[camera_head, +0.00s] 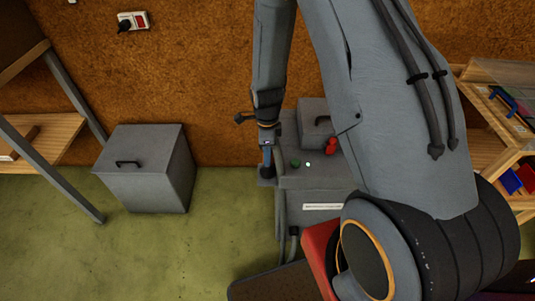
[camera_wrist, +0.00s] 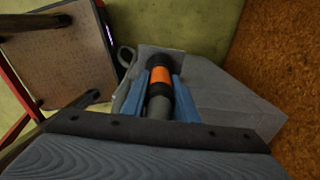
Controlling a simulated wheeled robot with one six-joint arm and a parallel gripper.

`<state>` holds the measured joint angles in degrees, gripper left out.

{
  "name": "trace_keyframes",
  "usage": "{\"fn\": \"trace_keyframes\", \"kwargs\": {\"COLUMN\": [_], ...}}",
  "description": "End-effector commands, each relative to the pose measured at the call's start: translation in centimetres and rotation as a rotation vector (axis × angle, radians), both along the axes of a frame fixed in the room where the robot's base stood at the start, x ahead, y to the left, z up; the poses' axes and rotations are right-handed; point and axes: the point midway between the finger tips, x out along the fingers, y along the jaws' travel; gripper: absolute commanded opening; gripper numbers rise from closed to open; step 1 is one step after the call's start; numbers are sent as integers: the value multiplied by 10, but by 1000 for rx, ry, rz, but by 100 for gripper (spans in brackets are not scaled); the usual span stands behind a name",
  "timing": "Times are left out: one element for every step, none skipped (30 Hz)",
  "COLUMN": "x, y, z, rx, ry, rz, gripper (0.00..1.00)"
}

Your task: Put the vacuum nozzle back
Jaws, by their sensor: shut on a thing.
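My gripper (camera_wrist: 160,88) is shut on the vacuum nozzle (camera_wrist: 160,75), a dark tube with a bright orange band, in the wrist view. The blue fingers lie on either side of it. In the head view my gripper (camera_head: 267,160) points down at the left edge of the grey vacuum unit (camera_head: 318,183), which has a green button and a red knob on top. The unit's grey body (camera_wrist: 245,108) is also below and right of the nozzle in the wrist view. The nozzle's far end, and whether it touches the unit, cannot be told.
A grey lidded bin (camera_head: 147,170) stands on the green floor to the left, with bare floor between it and the unit. A brown wall (camera_head: 205,80) is behind. Wooden shelving (camera_head: 485,115) is at the right. A brown-topped piece (camera_wrist: 72,55) is at the wrist view's left.

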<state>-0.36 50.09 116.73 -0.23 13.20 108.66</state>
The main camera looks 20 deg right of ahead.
Motion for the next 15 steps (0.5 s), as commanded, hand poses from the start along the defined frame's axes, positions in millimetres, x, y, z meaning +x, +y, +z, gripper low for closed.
{"fn": "trace_keyframes", "kwargs": {"x": [0,0,0,0,0,0,0,0,0,0,0,0,0,0,0], "y": [0,0,0,0,0,0,0,0,0,0,0,0,0,0,0], "z": [0,0,-1,-2,-3,-3,-3,-3,-3,-3,-3,-3,-3,-3,-2], "rx": [0,0,0,0,0,0,0,0,0,0,0,0,0,0,0], "ry": [0,0,0,0,0,0,0,0,0,0,0,0,0,0,0], "rz": [0,0,0,0,0,0,0,0,0,0,0,0,0,0,0], "gripper": [0,0,0,0,0,28,33,38,45,45,45,45,45,45,45]}}
